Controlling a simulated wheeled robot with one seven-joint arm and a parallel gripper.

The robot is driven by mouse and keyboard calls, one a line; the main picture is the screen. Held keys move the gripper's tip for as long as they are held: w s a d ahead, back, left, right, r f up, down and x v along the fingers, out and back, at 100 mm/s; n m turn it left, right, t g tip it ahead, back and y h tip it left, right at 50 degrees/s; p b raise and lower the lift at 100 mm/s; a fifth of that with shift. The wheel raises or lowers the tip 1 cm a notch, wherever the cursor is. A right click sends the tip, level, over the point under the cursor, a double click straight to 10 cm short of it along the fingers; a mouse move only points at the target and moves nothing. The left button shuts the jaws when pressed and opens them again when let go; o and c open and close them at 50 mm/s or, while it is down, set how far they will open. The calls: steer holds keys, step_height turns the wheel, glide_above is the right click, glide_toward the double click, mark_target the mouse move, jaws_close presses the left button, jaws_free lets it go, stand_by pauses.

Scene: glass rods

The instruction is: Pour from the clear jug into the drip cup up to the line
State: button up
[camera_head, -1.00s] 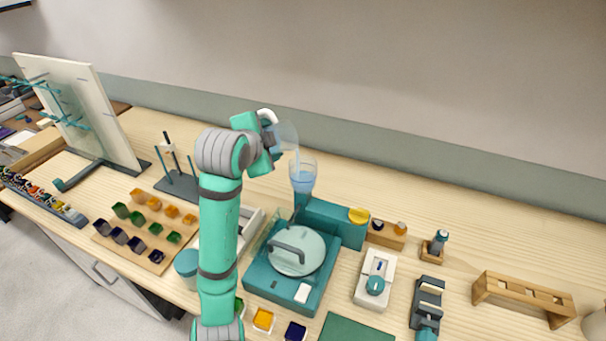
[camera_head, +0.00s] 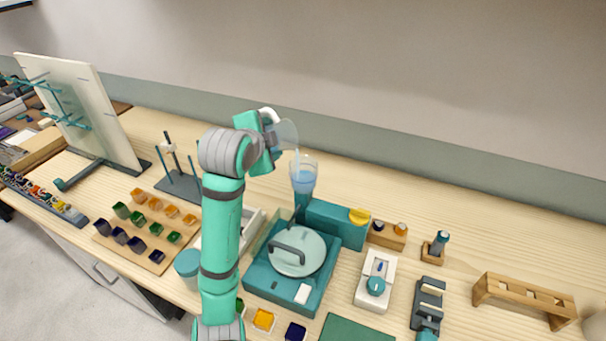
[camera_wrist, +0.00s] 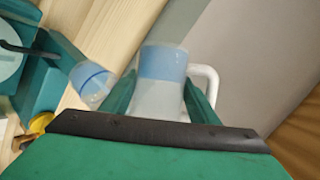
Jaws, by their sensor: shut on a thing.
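The clear jug (camera_head: 288,134) is tilted over the drip cup, its mouth toward the cup. My gripper (camera_head: 272,137) is shut on the jug. In the wrist view, the jug (camera_wrist: 162,68) sits between my two fingers, with blue liquid toward its mouth and a white handle (camera_wrist: 207,80) on its right. The drip cup (camera_head: 303,180) is clear, stands on the teal machine and holds blue liquid. A thin pale stream seems to run from the jug's lip into it. The cup also shows in the wrist view (camera_wrist: 91,84) with a blue band; the fill line is hard to make out.
A board of coloured pots (camera_head: 130,245) and a dark stand (camera_head: 180,183) are at left.

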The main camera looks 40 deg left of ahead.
steer(key=shift+d+r+y, duration=0.1)
steer(key=shift+r+y, duration=0.05)
steer(key=shift+y, duration=0.15)
steer(key=shift+s, duration=0.15)
steer(key=shift+d, duration=0.1)
stand_by(0.4)
steer(key=shift+r+m, duration=0.2)
steer(key=shift+m, duration=0.1)
steer(key=shift+w, duration=0.25)
stand_by(0.5)
steer(key=shift+s+r, duration=0.1)
steer(key=shift+s, duration=0.2)
steer(key=shift+w, duration=0.1)
